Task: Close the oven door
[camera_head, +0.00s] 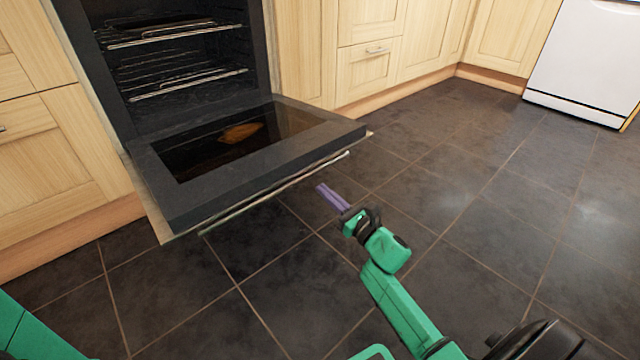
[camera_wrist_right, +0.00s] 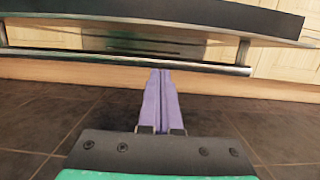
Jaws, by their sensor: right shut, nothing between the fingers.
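The oven door (camera_head: 330,128) hangs open, folded down to about level, with its dark glass facing up. The oven cavity (camera_head: 175,60) behind it is open. A metal handle bar (camera_head: 275,193) runs along the door's outer edge; the handle also shows across the right wrist view (camera_wrist_right: 120,58). My right gripper (camera_head: 322,190) is shut and empty, its purple fingers pointing at the handle. In the right wrist view the fingertips (camera_wrist_right: 160,74) appear just below the bar; I cannot tell whether they touch it. My left gripper is out of view; only a green part of my arm shows at lower left.
Wire racks (camera_head: 160,34) sit inside the oven. Wooden cabinets (camera_head: 60,150) flank the oven on both sides. A white appliance (camera_head: 585,60) stands at the far right. The dark tiled floor (camera_head: 480,200) between is clear.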

